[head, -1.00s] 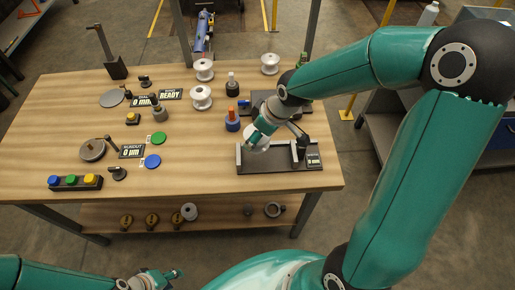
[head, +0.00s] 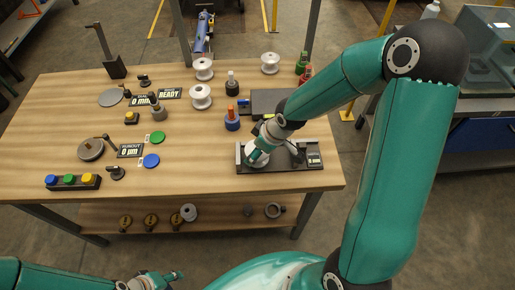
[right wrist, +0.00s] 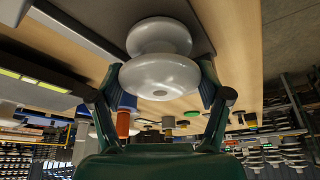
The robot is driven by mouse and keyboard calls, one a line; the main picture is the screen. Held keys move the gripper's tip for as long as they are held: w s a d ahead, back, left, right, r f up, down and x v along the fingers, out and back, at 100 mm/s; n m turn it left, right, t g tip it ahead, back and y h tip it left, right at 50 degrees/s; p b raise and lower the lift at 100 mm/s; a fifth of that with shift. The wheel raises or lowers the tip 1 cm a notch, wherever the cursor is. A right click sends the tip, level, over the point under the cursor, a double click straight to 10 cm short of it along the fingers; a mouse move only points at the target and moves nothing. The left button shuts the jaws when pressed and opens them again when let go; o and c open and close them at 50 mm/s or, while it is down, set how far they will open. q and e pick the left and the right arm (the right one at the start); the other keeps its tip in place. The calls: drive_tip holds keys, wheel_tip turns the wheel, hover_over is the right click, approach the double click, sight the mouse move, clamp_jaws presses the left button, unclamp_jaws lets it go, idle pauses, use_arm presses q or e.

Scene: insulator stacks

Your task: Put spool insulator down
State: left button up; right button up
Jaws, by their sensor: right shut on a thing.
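The white spool insulator (head: 259,161) is at the left part of the dark fixture (head: 285,167) near the table's front right edge. My right gripper (head: 254,152) is shut on it. In the right wrist view the spool insulator (right wrist: 160,76) is large, its waist and two flanges between the two fingers. Whether it touches the fixture, I cannot tell. My left gripper (head: 172,277) is low at the bottom, in front of the table and away from the objects; its finger opening is too small to judge.
Other white spools (head: 201,97) stand at the back. The wood between the blue disc (head: 151,161) and the fixture is clear.

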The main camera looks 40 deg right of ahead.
drive_tip(key=o, duration=1.5)
drive_tip(key=shift+s+d+r+p, duration=0.1)
drive_tip(key=shift+r+p, duration=0.3)
drive_tip(key=shift+r, duration=0.15)
drive_tip(key=v, duration=1.1)
drive_tip(key=shift+s, duration=0.2)
